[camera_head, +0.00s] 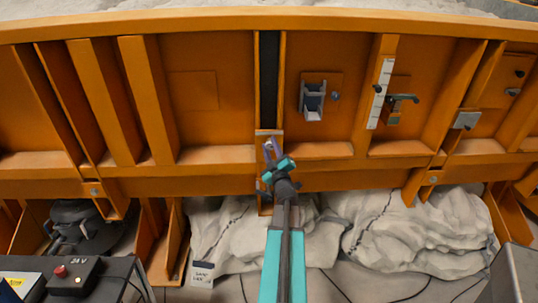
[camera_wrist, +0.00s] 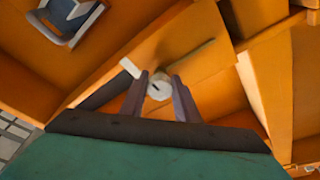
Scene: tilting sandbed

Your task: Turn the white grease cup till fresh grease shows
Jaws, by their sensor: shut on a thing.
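The white grease cup (camera_wrist: 160,86) is a small round white piece between my fingers in the wrist view, with a small dark mark on its face. My gripper (camera_wrist: 161,92) is shut on it, one purple finger on each side. In the head view my gripper (camera_head: 271,150) reaches up to the orange frame at the foot of a dark vertical strip. The cup cannot be made out there behind the fingers. I cannot make out any grease around the cup.
A grey bracket (camera_head: 312,101), a white scale strip (camera_head: 381,93) and a tap-like handle (camera_head: 402,99) sit on the orange wall to the right. A box with a red button (camera_head: 72,277) stands at lower left.

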